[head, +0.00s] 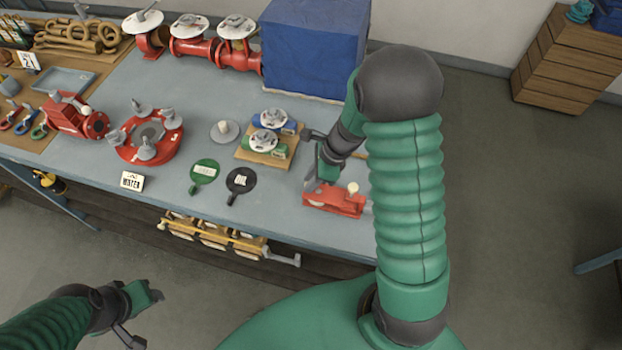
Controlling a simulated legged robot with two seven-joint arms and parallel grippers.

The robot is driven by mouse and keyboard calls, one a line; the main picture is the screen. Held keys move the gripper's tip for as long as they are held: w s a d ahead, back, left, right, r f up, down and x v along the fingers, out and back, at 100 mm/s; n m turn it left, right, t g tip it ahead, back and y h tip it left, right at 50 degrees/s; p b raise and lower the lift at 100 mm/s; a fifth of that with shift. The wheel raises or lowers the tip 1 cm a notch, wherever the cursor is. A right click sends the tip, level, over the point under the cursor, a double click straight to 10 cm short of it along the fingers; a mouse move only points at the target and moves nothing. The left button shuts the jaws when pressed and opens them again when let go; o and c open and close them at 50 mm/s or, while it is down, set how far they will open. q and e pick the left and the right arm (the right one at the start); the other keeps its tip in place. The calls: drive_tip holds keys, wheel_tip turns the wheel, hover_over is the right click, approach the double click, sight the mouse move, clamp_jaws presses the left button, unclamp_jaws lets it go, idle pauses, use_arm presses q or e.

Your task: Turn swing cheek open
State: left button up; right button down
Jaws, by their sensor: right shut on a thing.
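A red block-like fitting (335,202) lies near the front edge of the bench, right of the middle. It has a pale round knob on top and a pale rounded part at its left end. I take it to be the piece with the swing cheek, but the cheek itself is too small to tell apart. My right gripper (314,184) reaches down at its left end and is shut on part of it. The fingers and forearm hide some of the contact. My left gripper (152,293) hangs low at the left, away from the bench; its finger opening is unclear.
Left of the fitting are a wooden board (267,156) with valves, a green disc tag (204,172) and a black disc tag (241,181). A large blue box (315,45) stands behind. Yellow fittings (212,235) hang below the bench edge.

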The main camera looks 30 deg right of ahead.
drive_tip(key=n, duration=0.1)
drive_tip(key=n+g+p, duration=0.1)
drive_tip(key=n, duration=0.2)
drive_tip(key=shift+s+a+n+g+y, duration=0.3)
drive_tip(key=shift+y, duration=0.1)
drive_tip(key=n, duration=0.2)
drive_tip(key=n+g+p, duration=0.1)
drive_tip(key=shift+s+a+n, duration=0.15)
drive_tip(key=shift+s+n, duration=0.15)
drive_tip(key=shift+n, duration=0.1)
drive_tip(key=n+g, duration=0.1)
drive_tip(key=n, duration=0.1)
drive_tip(key=n+g+p, duration=0.1)
drive_tip(key=n, duration=0.1)
drive_tip(key=shift+s+h, duration=0.3)
drive_tip(key=shift+s, duration=0.05)
drive_tip(key=shift+s+n+g+h+p, duration=0.25)
drive_tip(key=shift+n+g, duration=0.1)
drive_tip(key=shift+n, duration=0.85)
drive_tip(key=shift+s+n+g+h+p, duration=0.15)
drive_tip(key=shift+n+g+h, duration=0.15)
drive_tip(key=shift+n, duration=0.9)
drive_tip(key=c, duration=1.3)
unclamp_jaws()
drive_tip(key=shift+o, duration=0.5)
